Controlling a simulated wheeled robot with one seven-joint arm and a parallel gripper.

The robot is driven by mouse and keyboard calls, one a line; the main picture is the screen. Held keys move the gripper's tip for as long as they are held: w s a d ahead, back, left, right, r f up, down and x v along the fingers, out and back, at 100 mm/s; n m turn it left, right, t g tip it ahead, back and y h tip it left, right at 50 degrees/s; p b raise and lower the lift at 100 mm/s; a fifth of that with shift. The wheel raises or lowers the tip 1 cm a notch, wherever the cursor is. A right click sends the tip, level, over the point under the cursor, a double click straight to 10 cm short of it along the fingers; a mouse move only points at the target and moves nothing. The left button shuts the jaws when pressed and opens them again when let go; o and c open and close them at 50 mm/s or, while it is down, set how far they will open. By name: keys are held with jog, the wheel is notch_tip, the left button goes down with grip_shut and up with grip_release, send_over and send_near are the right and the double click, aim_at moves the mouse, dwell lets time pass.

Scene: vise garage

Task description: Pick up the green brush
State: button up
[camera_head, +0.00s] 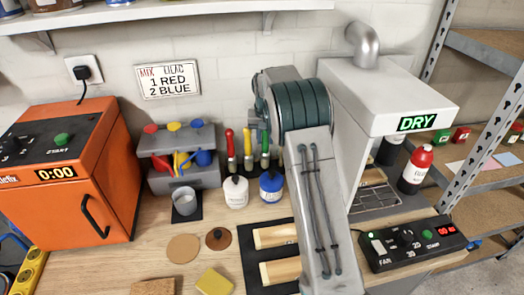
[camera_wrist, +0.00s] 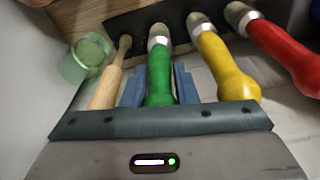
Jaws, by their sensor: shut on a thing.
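The green brush (camera_wrist: 160,75) stands between the two blue fingers of my gripper (camera_wrist: 159,88) in the wrist view. The fingers are shut on its green handle. Its metal collar and pale bristle end lie at the far end, near a dark strip. In the head view the green brush (camera_head: 265,160) shows at the right of the brush row, under my gripper, which my arm partly hides. The yellow brush (camera_head: 248,148) and red brush (camera_head: 230,146) stand to its left. In the wrist view the yellow brush (camera_wrist: 227,68) and red brush (camera_wrist: 287,55) are to its right.
A wooden-handled tool (camera_wrist: 107,85) and a greenish transparent vessel (camera_wrist: 86,57) are close left of my gripper in the wrist view. White (camera_head: 236,193) and blue (camera_head: 271,188) bottles stand in front of the brushes. A white dryer (camera_head: 385,95) is at right, an orange oven (camera_head: 75,180) at left.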

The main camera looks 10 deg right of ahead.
jog(key=shift+r, duration=0.1)
notch_tip(320, 180, up, 10)
jog(key=shift+f+b, duration=0.15)
jog(key=shift+b, duration=0.6)
